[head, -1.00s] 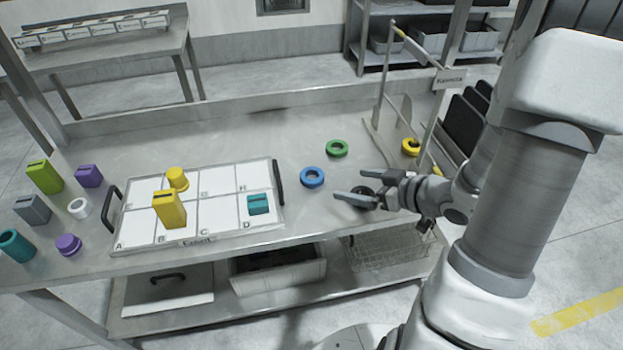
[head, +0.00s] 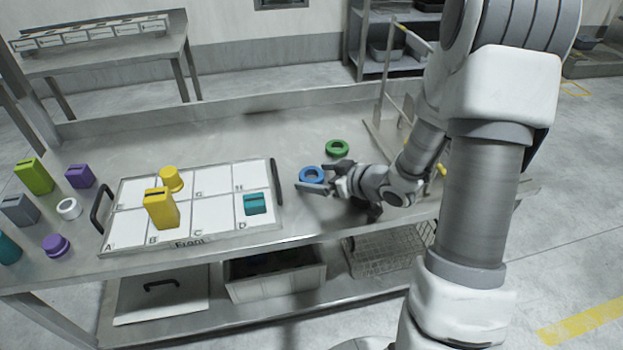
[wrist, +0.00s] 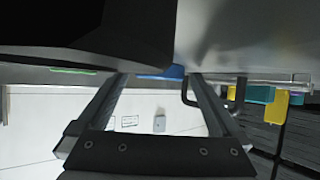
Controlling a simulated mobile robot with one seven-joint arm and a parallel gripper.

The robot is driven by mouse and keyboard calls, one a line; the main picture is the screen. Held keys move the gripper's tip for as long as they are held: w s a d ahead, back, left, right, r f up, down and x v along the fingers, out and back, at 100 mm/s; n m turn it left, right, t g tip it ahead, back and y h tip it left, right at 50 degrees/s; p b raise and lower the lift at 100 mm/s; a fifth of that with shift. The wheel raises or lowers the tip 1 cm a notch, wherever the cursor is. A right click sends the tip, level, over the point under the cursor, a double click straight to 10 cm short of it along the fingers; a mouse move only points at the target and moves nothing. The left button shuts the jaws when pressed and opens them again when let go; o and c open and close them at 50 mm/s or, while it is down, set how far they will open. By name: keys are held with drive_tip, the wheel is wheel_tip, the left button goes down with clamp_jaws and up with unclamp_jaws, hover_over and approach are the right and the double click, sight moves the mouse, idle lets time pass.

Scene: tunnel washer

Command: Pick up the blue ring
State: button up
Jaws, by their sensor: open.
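The blue ring (head: 312,175) lies flat on the metal table, right of the white tray. My gripper (head: 311,178) is open at the ring, its fingers pointing left in the head view. One finger shows at the ring's near side and the other by its far right side. In the wrist view the blue ring (wrist: 162,72) appears as a blue strip between the fingers (wrist: 160,90). I cannot tell whether the fingers touch it. Part of the ring's near edge is hidden.
A green ring (head: 337,148) lies just behind the blue one. The white lettered tray (head: 213,212) to the left holds yellow pieces (head: 160,208) and a teal block (head: 257,204). Its black right handle (head: 276,182) stands close to the ring. Several coloured pieces lie at the far left.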

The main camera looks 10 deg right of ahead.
sight(318, 179)
drive_tip(key=shift+c, duration=0.2)
drive_tip(key=c, duration=1.2)
wheel_tip(318, 179, up, 10)
drive_tip(key=p, duration=0.4)
